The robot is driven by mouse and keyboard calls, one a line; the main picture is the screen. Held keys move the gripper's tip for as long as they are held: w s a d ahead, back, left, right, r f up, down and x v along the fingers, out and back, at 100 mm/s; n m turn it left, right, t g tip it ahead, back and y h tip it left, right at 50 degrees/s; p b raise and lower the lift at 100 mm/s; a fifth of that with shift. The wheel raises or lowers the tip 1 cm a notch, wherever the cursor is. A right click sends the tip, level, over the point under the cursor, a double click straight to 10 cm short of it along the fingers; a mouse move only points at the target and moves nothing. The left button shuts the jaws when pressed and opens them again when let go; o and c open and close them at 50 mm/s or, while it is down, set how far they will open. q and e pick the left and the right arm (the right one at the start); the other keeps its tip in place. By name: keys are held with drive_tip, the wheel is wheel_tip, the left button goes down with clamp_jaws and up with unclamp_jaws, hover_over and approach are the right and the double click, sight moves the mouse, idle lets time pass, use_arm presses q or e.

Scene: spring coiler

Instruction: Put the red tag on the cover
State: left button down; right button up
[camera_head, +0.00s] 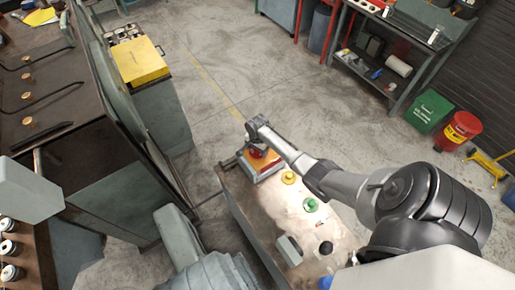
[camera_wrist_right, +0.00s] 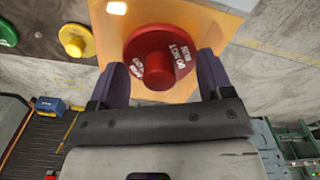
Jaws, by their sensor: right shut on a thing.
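The red tag (camera_wrist_right: 158,57) is a round disc with a raised knob and white lettering that includes "DO NOT RUN". My right gripper (camera_wrist_right: 163,70) is shut on it, with one dark finger on each side. In the head view the red tag (camera_head: 258,152) shows small below my right wrist, at the far end of the workbench. An orange flat surface (camera_wrist_right: 105,45) lies behind the tag; I cannot tell whether the tag touches it. A yellow lid (camera_head: 140,62), possibly the cover, is on the grey-green cabinet at the upper left. My left gripper is not in view.
A yellow tag (camera_head: 289,178) and a green tag (camera_head: 310,205) lie on the workbench (camera_head: 240,207). Grey machine housings stand at the left. Open floor (camera_head: 215,75) lies between them and the shelf (camera_head: 375,62) at the upper right.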

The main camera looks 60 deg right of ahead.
idle(0.5)
drive_tip(key=shift+p, duration=0.35)
idle(0.8)
drive_tip(key=shift+f, duration=0.35)
idle(0.3)
drive_tip(key=shift+f+b, duration=0.3)
drive_tip(key=shift+b, duration=0.1)
drive_tip(key=o, duration=0.9)
drive_tip(key=shift+o, duration=0.2)
drive_tip(key=shift+r, duration=0.1)
